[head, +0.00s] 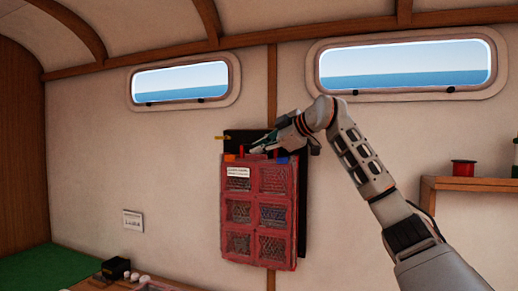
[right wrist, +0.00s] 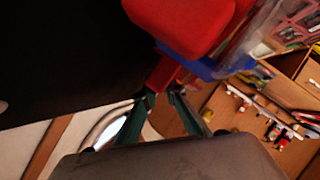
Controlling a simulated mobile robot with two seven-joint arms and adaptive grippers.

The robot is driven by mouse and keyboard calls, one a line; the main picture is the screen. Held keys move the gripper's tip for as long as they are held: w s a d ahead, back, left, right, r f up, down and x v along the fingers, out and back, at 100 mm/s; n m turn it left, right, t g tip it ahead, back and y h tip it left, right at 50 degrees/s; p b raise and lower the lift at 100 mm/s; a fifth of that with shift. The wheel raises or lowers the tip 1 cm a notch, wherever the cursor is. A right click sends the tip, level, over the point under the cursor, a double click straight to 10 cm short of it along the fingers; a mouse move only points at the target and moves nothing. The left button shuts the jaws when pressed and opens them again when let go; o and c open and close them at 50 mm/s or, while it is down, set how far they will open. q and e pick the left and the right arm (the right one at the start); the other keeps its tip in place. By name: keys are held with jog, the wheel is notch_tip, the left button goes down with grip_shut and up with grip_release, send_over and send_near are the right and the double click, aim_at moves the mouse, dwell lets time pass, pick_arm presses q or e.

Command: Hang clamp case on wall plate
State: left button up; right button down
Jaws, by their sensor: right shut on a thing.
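The red clamp case (head: 257,208), with mesh windows and a white label, is upright in front of the black wall plate (head: 303,192). The plate shows above the case and along its right side. My right gripper (head: 256,149) is at the case's top edge, shut on its red handle (right wrist: 163,73). In the right wrist view, the fingertips (right wrist: 162,97) meet at the handle, beside a blue part (right wrist: 205,67) of the case; the dark plate (right wrist: 60,60) fills the left. Whether the case touches or hangs on the plate is hidden. My left gripper is out of view.
A wooden shelf (head: 470,184) with a red spool (head: 463,168) is on the right wall. A yellow peg (head: 222,138) sticks out at the plate's upper left. A small white panel (head: 133,220) is on the wall left of the case. A cluttered worktop (head: 115,283) is below left.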

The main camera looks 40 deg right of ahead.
dwell(0.3)
jog(key=c, duration=2)
grip_release()
jog(key=shift+f, duration=0.4)
jog(key=shift+s, duration=0.1)
jog(key=shift+s+d+r, duration=0.1)
jog(key=shift+s+r, duration=0.2)
jog(key=shift+s, duration=0.15)
jog(key=v, duration=1.1)
jog(key=shift+r, duration=0.4)
